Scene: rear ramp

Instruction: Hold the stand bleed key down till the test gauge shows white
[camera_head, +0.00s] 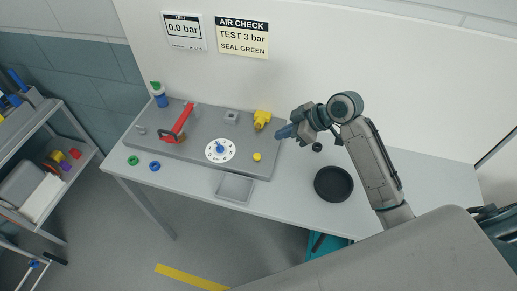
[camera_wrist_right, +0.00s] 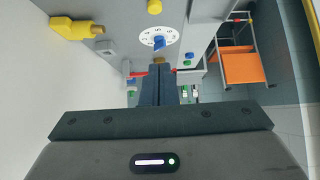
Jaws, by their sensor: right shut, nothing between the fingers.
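The test gauge panel (camera_head: 183,30) on the wall is white and reads "TEST 0.0 bar". A small round yellow button (camera_head: 257,156), which looks like the bleed key, sits at the right front of the grey stand plate (camera_head: 242,139). It also shows at the top of the right wrist view (camera_wrist_right: 154,6). My right gripper (camera_head: 281,133) is shut and empty, above the right end of the plate, apart from the button. Its closed fingers (camera_wrist_right: 165,85) point toward the plate in the wrist view. My left gripper is not in view.
On the plate are a white dial with a blue knob (camera_head: 220,150), a red lever (camera_head: 183,122) and a yellow fitting (camera_head: 262,119). The "AIR CHECK" sign (camera_head: 241,37) says "TEST 3 bar, SEAL GREEN". A black bowl (camera_head: 333,183) and grey tray (camera_head: 235,187) lie nearby.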

